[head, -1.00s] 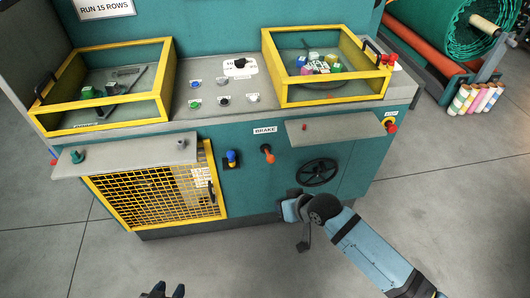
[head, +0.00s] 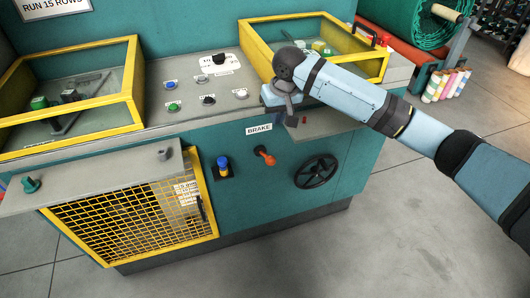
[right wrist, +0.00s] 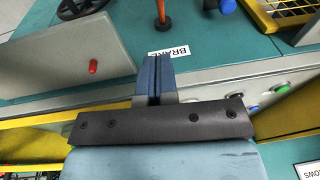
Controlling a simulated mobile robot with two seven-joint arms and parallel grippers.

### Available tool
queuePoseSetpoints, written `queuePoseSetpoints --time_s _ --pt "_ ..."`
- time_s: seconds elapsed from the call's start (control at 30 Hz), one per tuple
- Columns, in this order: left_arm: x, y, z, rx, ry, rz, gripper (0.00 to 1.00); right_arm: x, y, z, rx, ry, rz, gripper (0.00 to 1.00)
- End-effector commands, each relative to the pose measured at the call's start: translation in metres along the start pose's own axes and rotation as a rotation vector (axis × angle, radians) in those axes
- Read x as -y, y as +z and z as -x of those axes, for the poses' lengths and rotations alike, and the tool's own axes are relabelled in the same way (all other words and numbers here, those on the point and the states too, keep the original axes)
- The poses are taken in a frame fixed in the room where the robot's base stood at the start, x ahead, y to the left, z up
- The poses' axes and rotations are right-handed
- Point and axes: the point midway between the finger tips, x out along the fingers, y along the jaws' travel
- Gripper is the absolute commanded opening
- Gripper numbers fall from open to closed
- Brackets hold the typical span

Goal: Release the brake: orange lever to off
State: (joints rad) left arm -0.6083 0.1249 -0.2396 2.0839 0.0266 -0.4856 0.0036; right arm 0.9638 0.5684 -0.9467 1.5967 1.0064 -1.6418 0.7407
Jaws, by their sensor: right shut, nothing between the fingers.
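The orange brake lever (head: 267,157) is on the teal front panel, just below the white BRAKE label (head: 259,129). Its knob points down and slightly right. My right gripper (head: 281,103) is shut and empty, raised above and apart from the lever, by the console's top front edge. In the right wrist view its closed blue fingers (right wrist: 150,70) point toward the upside-down BRAKE label (right wrist: 170,52), with the orange lever (right wrist: 161,14) beyond it. I cannot read any off mark. My left gripper is out of view.
A blue knob (head: 223,164) is left of the lever and a black handwheel (head: 316,171) right of it. A grey shelf with a red knob (right wrist: 93,67) juts out beside my right gripper. Yellow-framed boxes (head: 132,85) stand on top. A yellow mesh door (head: 130,222) is lower left.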

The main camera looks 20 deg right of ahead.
Motion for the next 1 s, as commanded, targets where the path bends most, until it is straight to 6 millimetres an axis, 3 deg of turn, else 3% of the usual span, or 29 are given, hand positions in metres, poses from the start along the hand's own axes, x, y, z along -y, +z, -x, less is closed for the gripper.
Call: queuePoseSetpoints --time_s 0.23,0.57,0.77,1.0 --pt "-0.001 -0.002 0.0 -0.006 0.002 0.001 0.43 -0.006 -0.003 0.006 0.013 0.019 -0.015 0.0" --pt "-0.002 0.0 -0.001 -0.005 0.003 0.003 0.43 -0.005 -0.003 0.0 0.012 0.017 -0.014 0.0" --pt "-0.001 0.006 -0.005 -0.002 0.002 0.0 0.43 -0.006 -0.002 -0.032 0.014 0.019 -0.014 0.0" --pt "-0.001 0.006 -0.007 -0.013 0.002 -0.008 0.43 -0.007 -0.001 -0.085 0.014 0.018 -0.014 0.0"
